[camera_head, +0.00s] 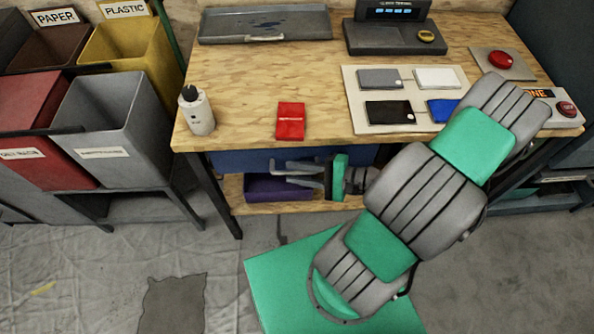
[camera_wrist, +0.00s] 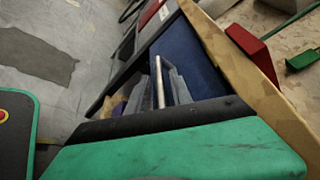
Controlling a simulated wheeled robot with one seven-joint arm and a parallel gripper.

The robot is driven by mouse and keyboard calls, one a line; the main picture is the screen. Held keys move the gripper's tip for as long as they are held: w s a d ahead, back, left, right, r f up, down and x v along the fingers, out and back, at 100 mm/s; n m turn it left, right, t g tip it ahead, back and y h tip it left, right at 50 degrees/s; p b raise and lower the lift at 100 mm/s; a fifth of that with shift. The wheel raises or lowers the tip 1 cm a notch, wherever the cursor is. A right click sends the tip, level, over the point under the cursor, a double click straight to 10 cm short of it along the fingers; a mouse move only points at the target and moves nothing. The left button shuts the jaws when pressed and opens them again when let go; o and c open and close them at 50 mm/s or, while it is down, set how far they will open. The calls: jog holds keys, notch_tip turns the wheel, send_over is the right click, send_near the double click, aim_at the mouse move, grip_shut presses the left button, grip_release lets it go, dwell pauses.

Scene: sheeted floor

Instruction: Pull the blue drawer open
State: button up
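The blue drawer (camera_head: 232,160) sits under the front edge of the wooden workbench, and its front looks close under the tabletop. In the wrist view the blue drawer front (camera_wrist: 190,52) fills the upper middle. A silver bar handle (camera_wrist: 159,78) shows between my gripper's fingers (camera_wrist: 160,95). In the head view my gripper (camera_head: 296,174) is at the drawer front with its two fingers apart, pointing left. The fingers look open around the handle; contact cannot be told. My arm hides the right part of the drawer.
A purple bin (camera_head: 268,190) stands on the shelf below the drawer. On the workbench (camera_head: 240,80) are a red box (camera_head: 290,121), a white bottle (camera_head: 196,112) and a board of coloured cards. Waste bins (camera_head: 112,128) stand at left. The floor in front is mostly clear.

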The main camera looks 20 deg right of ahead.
grip_shut()
dwell(1.1)
